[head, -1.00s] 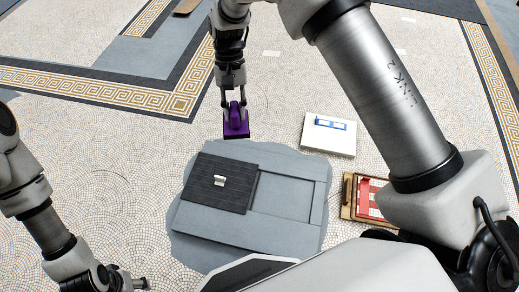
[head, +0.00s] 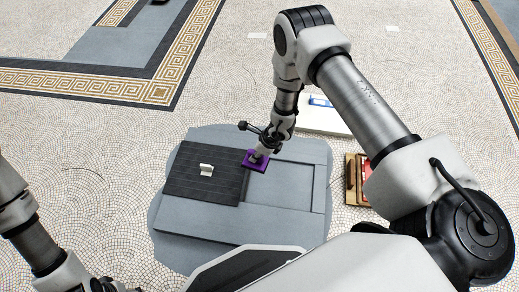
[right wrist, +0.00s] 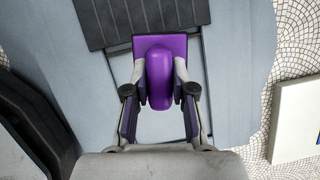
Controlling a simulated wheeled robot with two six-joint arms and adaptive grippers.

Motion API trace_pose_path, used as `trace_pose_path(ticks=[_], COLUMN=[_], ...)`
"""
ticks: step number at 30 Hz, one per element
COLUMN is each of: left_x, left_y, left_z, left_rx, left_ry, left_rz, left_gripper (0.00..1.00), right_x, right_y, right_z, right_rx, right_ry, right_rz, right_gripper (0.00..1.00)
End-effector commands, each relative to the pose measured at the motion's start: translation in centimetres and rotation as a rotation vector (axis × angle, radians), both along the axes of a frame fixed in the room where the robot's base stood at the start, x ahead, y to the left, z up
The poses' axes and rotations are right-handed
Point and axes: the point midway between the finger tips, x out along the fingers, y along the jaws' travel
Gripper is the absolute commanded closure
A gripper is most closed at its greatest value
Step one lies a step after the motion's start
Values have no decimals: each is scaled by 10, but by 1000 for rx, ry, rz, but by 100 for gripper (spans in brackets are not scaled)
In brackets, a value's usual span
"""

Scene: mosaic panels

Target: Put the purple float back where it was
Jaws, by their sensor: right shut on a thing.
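The purple float (head: 248,163) is a flat purple plate with a rounded handle on top, which also shows in the right wrist view (right wrist: 160,80). My right gripper (head: 262,153) is shut on that handle, with a finger on each side. The float is over the grey patch (head: 200,229), at the right edge of a dark ribbed panel (head: 180,185). Its far edge overlaps the panel's edge in the right wrist view; I cannot tell whether it touches. My left gripper (head: 112,286) is barely visible at the bottom left, its jaws unclear.
The dark panel bears a small pale handle (head: 206,170). Right of it is a rectangular recess (head: 285,187) in the grey patch. A white board with a blue item (head: 335,125) and a wooden tray (head: 351,185) lie to the right, partly behind my right arm. Mosaic floor is open to the left.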

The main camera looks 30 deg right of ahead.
Motion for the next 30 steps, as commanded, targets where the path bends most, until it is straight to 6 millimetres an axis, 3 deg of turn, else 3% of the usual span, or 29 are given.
trace_pose_path(ticks=[1,3,8,19,30], left_x=[0,0,0,0,2], left_y=[0,0,0,0,1], left_z=[-10,-15,-22,-73,-86], left_rx=[0,0,0,0,1], left_ry=[0,0,0,-1,-4], left_rz=[0,0,0,2,6], left_gripper=[41,41,41,41,41], right_x=[-11,-23,-31,47,94], right_y=[-8,-19,-31,-55,-69], right_z=[-19,-35,-51,-62,-61], right_rx=[2,1,1,-1,-1], right_ry=[5,3,-6,-11,-10], right_rz=[-54,-124,-204,-204,-203], right_gripper=[100,100,100,100,100])
